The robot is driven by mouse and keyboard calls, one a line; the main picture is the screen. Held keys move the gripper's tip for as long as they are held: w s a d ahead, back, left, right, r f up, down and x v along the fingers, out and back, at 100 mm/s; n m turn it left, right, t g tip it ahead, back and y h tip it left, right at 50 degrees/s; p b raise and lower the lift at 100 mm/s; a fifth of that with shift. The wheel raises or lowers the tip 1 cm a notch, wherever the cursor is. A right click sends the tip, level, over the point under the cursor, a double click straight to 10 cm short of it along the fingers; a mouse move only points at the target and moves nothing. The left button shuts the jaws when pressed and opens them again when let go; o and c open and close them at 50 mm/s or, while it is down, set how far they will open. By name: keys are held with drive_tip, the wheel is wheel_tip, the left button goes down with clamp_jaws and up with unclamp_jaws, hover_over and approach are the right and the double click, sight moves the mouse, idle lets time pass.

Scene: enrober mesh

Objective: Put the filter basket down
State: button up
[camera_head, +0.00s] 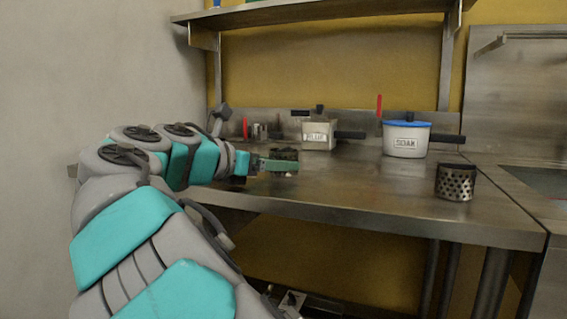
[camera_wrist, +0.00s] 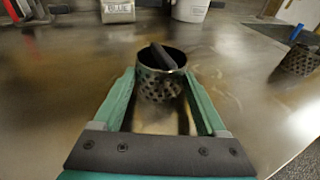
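A dark perforated metal filter basket (camera_wrist: 161,84) with a black bar across its top sits upright between my gripper's green fingers in the wrist view. My gripper (camera_wrist: 160,80) has one finger against each side of it, with no clear gap. In the head view, my gripper (camera_head: 281,165) is low over the left part of the steel table (camera_head: 340,187), and its finger hides most of the basket (camera_head: 285,153). I cannot tell whether the basket's bottom touches the table. A second perforated basket (camera_head: 455,183) stands near the right front, also at the right edge of the wrist view (camera_wrist: 299,60).
A square labelled pot (camera_head: 319,135) with a black handle and a white pot (camera_head: 405,141) with a blue rim stand behind. Red-handled items (camera_head: 246,128) are at the back left. A shelf (camera_head: 300,12) hangs above; a sink (camera_head: 540,178) is at right. The middle table is clear.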

drive_tip(key=c, duration=1.1)
drive_tip(key=shift+r, duration=0.1)
